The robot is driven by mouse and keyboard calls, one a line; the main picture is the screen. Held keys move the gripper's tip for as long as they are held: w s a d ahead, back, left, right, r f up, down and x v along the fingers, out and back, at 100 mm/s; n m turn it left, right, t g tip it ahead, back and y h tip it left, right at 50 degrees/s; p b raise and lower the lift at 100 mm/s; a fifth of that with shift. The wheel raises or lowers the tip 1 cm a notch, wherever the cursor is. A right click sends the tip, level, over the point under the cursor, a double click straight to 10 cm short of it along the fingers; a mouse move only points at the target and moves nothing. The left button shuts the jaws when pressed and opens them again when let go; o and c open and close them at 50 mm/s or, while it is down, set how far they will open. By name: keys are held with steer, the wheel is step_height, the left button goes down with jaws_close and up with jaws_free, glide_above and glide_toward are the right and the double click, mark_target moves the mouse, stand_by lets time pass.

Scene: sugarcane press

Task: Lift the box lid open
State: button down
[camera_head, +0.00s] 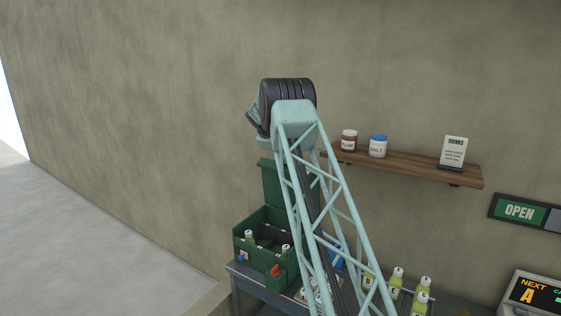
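The green box (262,262) sits on the left end of the counter, left of my arm. Its top is open, and bottles with white caps (249,238) show inside. The green lid (275,187) stands up at the back of the box, partly hidden behind my arm. My arm's lattice link rises in front of the counter to a dark joint above the lid. My gripper does not show; whether it touches the lid cannot be seen.
The grey counter (243,275) holds several lettered bottles (396,280) right of my arm. A display (535,292) stands at far right.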

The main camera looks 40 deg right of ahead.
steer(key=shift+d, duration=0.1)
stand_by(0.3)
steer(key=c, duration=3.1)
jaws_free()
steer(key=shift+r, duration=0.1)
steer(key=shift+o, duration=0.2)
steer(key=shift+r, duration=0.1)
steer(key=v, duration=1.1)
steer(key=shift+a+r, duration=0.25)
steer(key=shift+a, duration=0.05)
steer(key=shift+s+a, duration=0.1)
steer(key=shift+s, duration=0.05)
